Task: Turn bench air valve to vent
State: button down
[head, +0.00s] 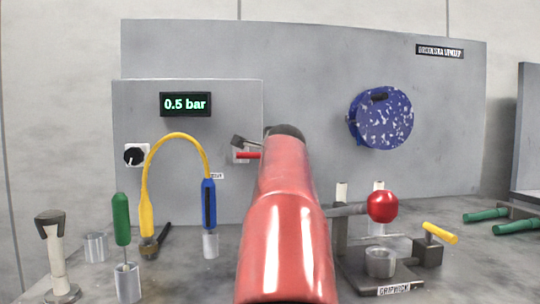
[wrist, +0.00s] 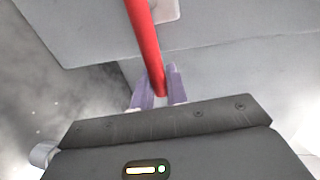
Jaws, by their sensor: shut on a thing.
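The bench air valve has a red lever handle (head: 248,155) on the grey panel, left of my red arm. In the wrist view the same red handle (wrist: 143,35) runs from a pale plate (wrist: 166,10) down between my fingers. My gripper (wrist: 160,86) is shut on the handle near its free end, one purple finger on each side. In the head view my arm hides most of the gripper and part of the valve. A display (head: 186,104) above left reads 0.5 bar.
A black-and-white knob (head: 135,155) and a yellow hose (head: 176,136) are left of the valve. A blue speckled disc (head: 382,118) is on the back panel. A fixture with a red ball (head: 382,206) stands right of my arm. Green handles (head: 515,226) lie far right.

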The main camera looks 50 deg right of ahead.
jog(key=c, duration=1.5)
grip_release()
jog(key=shift+o, duration=0.2)
jog(key=b+v, duration=0.1)
jog(key=v, duration=0.6)
jog(key=shift+s+a, duration=0.25)
jog(key=shift+s, duration=0.05)
